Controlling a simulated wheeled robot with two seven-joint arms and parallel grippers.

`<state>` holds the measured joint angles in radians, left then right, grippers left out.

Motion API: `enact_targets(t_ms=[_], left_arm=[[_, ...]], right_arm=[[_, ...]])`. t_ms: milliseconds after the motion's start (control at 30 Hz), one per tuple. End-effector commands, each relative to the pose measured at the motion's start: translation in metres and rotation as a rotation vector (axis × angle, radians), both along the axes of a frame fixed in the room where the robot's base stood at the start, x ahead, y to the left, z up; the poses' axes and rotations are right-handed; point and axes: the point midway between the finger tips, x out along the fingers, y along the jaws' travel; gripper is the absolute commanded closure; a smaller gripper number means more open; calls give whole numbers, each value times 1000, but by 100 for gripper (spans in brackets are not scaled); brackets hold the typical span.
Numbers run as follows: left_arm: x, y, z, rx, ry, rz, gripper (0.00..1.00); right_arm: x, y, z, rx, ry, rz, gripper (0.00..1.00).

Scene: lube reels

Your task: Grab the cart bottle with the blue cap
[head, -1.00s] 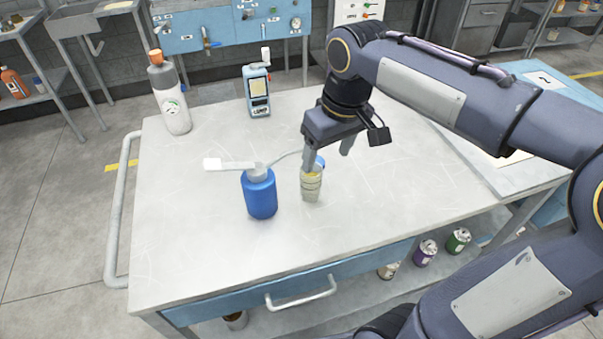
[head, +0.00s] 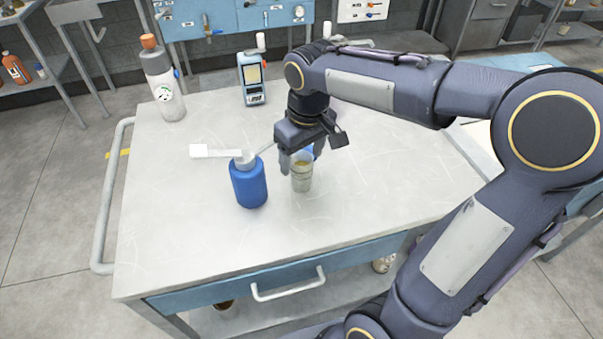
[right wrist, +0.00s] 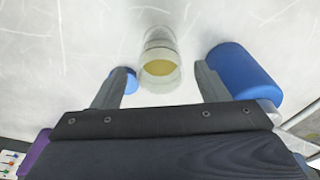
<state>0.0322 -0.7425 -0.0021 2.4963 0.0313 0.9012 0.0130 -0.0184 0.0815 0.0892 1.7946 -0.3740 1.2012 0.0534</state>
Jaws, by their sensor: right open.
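A small clear bottle (head: 302,178) with yellowish contents stands upright on the cart top (head: 200,255); it also shows in the right wrist view (right wrist: 158,58). A round blue piece (right wrist: 124,80), which looks like a cap, shows beside it there; I cannot tell whether it is attached. My right gripper (head: 301,158) is open, pointing down at the clear bottle. In the right wrist view the bottle appears between the spread fingers (right wrist: 160,84), with gaps on both sides. The fingers partly hide it in the head view. My left gripper is out of view.
A blue pump bottle (head: 249,184) with a white spout stands just left of the clear bottle, close to one finger. A grey bottle with an orange cap (head: 162,85) and a handheld meter (head: 252,80) stand at the back. The cart's front is clear.

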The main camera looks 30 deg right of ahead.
Motion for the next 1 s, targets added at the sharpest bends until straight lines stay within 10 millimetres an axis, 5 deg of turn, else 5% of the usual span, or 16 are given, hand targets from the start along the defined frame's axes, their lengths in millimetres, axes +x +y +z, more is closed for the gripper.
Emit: enact_targets(t_ms=[133,667,1000], left_arm=[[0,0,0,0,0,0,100],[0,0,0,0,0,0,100],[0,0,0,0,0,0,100]], right_arm=[[0,0,0,0,0,-1,33],[0,0,1,0,-1,-1,100],[-5,1,7,1,-3,-1,100]])
